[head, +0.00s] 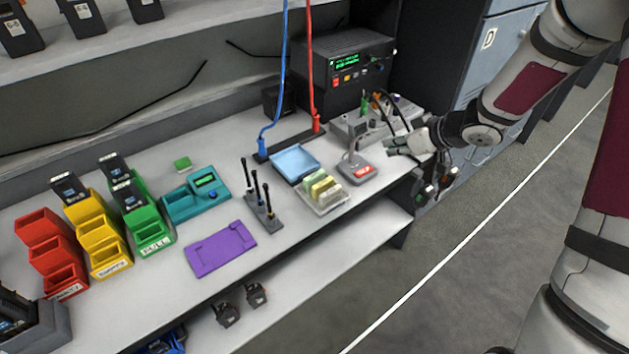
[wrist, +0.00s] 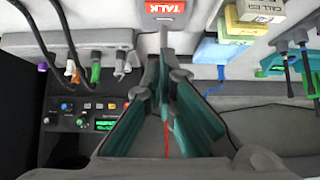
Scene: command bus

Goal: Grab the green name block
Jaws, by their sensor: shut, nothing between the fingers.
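The green name block (head: 313,179) stands at the back of a row with yellow and cream blocks in a small pale tray (head: 328,208) on the counter. In the wrist view the green block (wrist: 238,22) is at the upper right, beside the yellow one. My gripper (head: 392,147) is shut and empty, to the right of the blocks and apart from them, near the TALK stand. In the wrist view its fingertips (wrist: 163,62) meet at the middle, just below the TALK label.
The grey TALK stand (head: 357,170) with its upright microphone is between my gripper and the blocks. A blue tray (head: 295,163) lies behind the blocks. A holder with several dark plugs (head: 265,213) stands left. A cable panel (head: 362,124) is behind my gripper.

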